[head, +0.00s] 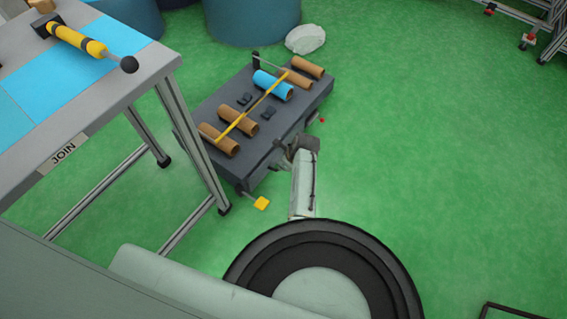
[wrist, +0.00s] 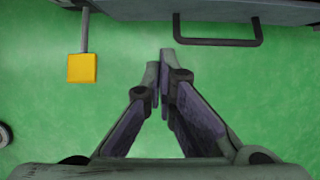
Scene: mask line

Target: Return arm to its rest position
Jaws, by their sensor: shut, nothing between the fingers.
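My gripper (wrist: 163,60) shows in the wrist view with its fingertips together and nothing between them. It points at the green floor, just short of a dark edge with a black handle (wrist: 217,43). In the head view my arm reaches out to the near side of a low dark cart (head: 185,118), and the gripper's tips are hard to make out there. A yellow pedal (head: 261,203) on a short rod sticks out of the cart. It also shows in the wrist view (wrist: 82,68), left of my gripper and apart from it.
The cart carries several brown tubes (head: 220,138), a blue tube (head: 273,85) and a yellow bar (head: 237,121). A table (head: 133,77) marked JOIN stands at the left with a yellow-handled tool (head: 80,40) on it. Green floor (head: 450,150) is free at the right.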

